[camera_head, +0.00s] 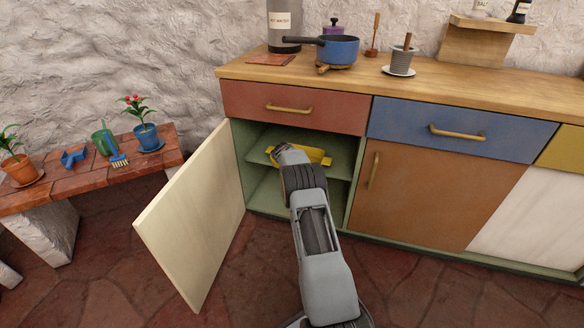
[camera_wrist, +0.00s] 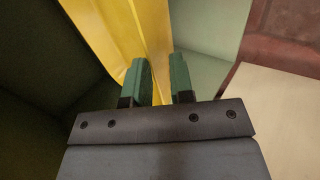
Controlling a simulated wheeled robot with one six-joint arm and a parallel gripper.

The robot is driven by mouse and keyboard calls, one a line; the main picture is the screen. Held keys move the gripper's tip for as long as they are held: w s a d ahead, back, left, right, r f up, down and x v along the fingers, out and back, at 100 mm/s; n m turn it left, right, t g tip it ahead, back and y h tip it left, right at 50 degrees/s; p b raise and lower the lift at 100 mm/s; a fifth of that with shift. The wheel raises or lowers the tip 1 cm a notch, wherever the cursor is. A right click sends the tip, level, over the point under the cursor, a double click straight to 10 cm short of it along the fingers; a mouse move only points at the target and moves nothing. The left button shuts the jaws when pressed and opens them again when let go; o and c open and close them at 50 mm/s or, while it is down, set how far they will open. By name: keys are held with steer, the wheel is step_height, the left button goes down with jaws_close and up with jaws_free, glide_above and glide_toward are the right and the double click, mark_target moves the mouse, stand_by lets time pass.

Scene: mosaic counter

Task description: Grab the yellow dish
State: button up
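The yellow dish (camera_head: 314,156) lies on the inner shelf of the open green cupboard under the red drawer. My gripper reaches into the cupboard from the front; my arm hides its fingers and part of the dish in the head view. In the wrist view, the two green fingers of my gripper (camera_wrist: 160,82) stand apart, with a yellow wall of the dish (camera_wrist: 112,35) running between them.
The cream cupboard door (camera_head: 194,218) stands open to the left of my arm. The cupboard's right side wall and the brown door (camera_head: 412,200) are close on the right. A low tiled bench (camera_head: 95,183) with plants stands at the left. The stone floor between bench and door is clear.

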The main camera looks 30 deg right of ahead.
steer(key=shift+o, duration=1.1)
steer(key=shift+f, duration=0.25)
steer(key=shift+a+r, duration=0.1)
steer(key=shift+a, duration=0.05)
steer(key=p+v, duration=0.3)
steer(key=v, duration=1)
steer(key=shift+r+p, duration=0.3)
steer(key=shift+p, duration=0.05)
steer(key=shift+s, duration=0.15)
